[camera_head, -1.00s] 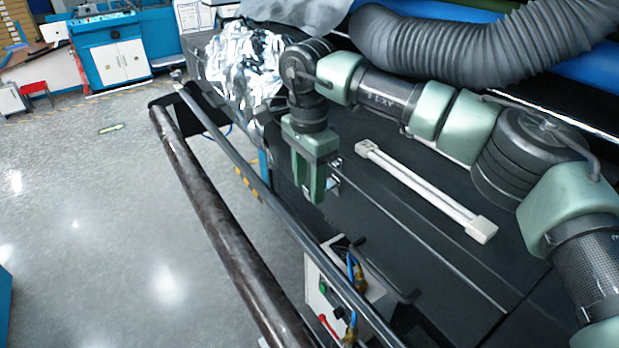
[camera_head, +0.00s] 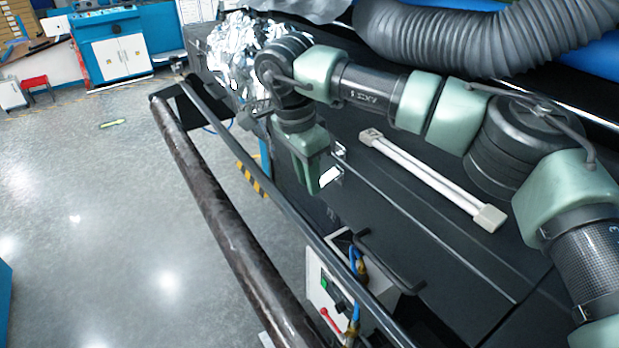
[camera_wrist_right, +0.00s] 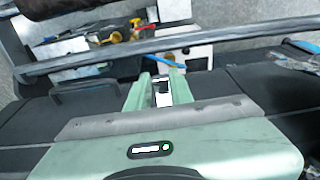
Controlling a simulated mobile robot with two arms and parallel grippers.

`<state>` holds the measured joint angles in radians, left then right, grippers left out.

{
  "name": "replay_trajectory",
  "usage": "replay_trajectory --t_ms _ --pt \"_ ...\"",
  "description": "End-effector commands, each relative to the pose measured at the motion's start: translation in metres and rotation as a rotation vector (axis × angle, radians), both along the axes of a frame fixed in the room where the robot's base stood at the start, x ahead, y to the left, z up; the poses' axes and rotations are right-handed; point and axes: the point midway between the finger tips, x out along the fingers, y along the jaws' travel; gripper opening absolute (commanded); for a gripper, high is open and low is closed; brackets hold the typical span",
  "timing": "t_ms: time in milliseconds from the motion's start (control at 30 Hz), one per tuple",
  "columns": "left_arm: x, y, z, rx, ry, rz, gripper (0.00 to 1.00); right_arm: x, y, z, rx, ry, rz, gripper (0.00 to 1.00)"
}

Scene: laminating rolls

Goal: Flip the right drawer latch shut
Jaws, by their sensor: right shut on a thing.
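The right drawer latch is a small bright metal piece (camera_head: 331,177) on the dark machine front, beside my right gripper (camera_head: 312,188) in the head view. The green gripper points down at the machine's edge and partly hides the latch. In the right wrist view, the two green fingers (camera_wrist_right: 162,92) stand close on either side of a pale metal part (camera_wrist_right: 161,97), which looks like the latch. My right gripper is shut on it. The latch's exact angle is hard to tell. My left gripper is not in view.
A long dark roller (camera_head: 215,220) and a thin rail run along the machine's front. A black bar handle (camera_head: 390,268) and a control box (camera_head: 325,290) are nearer. Crumpled foil (camera_head: 238,50) sits behind.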

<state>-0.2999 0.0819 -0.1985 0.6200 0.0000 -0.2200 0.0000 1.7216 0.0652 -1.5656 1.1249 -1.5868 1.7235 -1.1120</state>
Motion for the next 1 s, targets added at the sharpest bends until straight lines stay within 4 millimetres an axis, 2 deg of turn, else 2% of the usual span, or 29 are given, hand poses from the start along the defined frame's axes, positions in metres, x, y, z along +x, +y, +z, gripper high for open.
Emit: replay_trajectory --t_ms 33,100,500,1000 --pt "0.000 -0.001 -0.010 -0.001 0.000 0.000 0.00 0.000 0.001 -0.006 -0.035 -0.029 0.003 0.00" --pt "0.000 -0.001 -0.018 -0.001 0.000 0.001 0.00 0.000 0.002 -0.011 -0.086 -0.062 0.003 0.00" --pt "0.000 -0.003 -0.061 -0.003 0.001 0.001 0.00 0.000 0.002 -0.037 -0.403 -0.275 0.002 0.00" --pt "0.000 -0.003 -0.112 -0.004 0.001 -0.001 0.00 0.007 -0.009 -0.063 -0.764 -0.519 -0.002 0.00"
